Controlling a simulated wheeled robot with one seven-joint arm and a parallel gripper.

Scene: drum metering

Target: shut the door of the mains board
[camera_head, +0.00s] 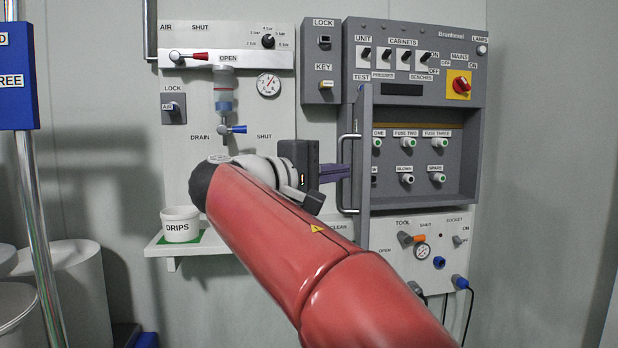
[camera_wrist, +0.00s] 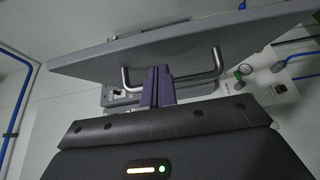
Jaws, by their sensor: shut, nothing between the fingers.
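The mains board (camera_head: 415,65) is a grey cabinet on the wall. Its door (camera_head: 364,150) stands open, seen nearly edge-on and jutting out from the board's left side. A metal bar handle (camera_head: 343,197) is on the door's left face. My gripper (camera_head: 346,173) is at the middle of this handle, its purple fingers shut and empty. In the wrist view the door (camera_wrist: 100,58) spans the top, and the fingers (camera_wrist: 157,70) overlap the handle bar (camera_wrist: 203,77) between its two ends. I cannot tell whether they touch the bar or door.
The open board shows fuse holders (camera_head: 407,142) and a red mains switch (camera_head: 460,85). An air panel (camera_head: 230,110) with levers and a gauge is left of it. A drips pot (camera_head: 180,224) stands on a shelf. A tool panel (camera_head: 420,255) with cables sits below the board.

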